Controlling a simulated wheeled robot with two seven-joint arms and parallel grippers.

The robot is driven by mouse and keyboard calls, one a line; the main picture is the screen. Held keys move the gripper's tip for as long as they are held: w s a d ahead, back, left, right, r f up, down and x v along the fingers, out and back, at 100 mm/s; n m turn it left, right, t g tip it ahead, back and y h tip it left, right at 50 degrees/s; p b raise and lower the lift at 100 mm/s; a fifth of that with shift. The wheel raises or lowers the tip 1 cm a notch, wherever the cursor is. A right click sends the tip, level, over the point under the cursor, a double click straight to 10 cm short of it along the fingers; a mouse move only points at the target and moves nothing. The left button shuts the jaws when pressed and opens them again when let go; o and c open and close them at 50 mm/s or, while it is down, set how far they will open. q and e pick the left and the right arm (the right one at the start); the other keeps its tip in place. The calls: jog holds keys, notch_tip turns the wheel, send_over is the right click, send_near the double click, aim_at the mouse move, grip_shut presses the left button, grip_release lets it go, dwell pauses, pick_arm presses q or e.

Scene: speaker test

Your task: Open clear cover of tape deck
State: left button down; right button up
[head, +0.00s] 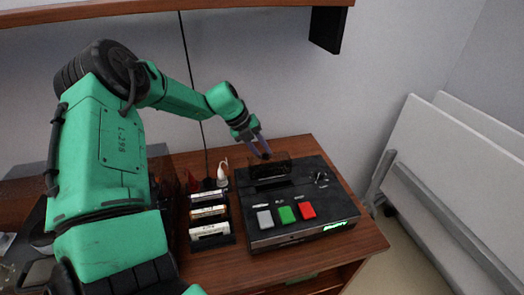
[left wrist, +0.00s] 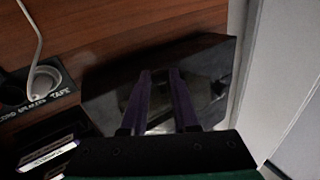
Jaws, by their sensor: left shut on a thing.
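The black tape deck (head: 335,212) sits on the wooden table, with a grey, a green and a red button on its top. Its dark see-through cover (head: 277,169) stands raised at the back of the deck, above the slot. My left gripper (head: 264,154) reaches in from behind and is shut at the cover's upper edge. In the left wrist view the purple fingers (left wrist: 160,78) point over the dark deck (left wrist: 105,90); the cover is hard to make out there. My right gripper is not in view.
A rack of several cassettes (head: 209,213) stands left of the deck, with a small white item (head: 221,172) behind it. A wooden shelf (head: 150,10) hangs above. White panels (head: 450,165) lean at the right, off the table (head: 355,200).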

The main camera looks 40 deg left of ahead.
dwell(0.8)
pick_arm(q)
jog(key=shift+s+d+r+t+y, duration=0.35)
jog(key=shift+d+r+y, duration=0.2)
jog(key=shift+r, duration=0.3)
jog(key=shift+a+f, duration=0.1)
jog(key=shift+f, duration=0.05)
jog(key=c, duration=1.1)
grip_release()
jog(key=o, duration=0.4)
jog(key=shift+s, duration=0.1)
jog(key=shift+r, duration=0.45)
jog(key=v, duration=1.4)
jog(key=shift+s+f, duration=0.1)
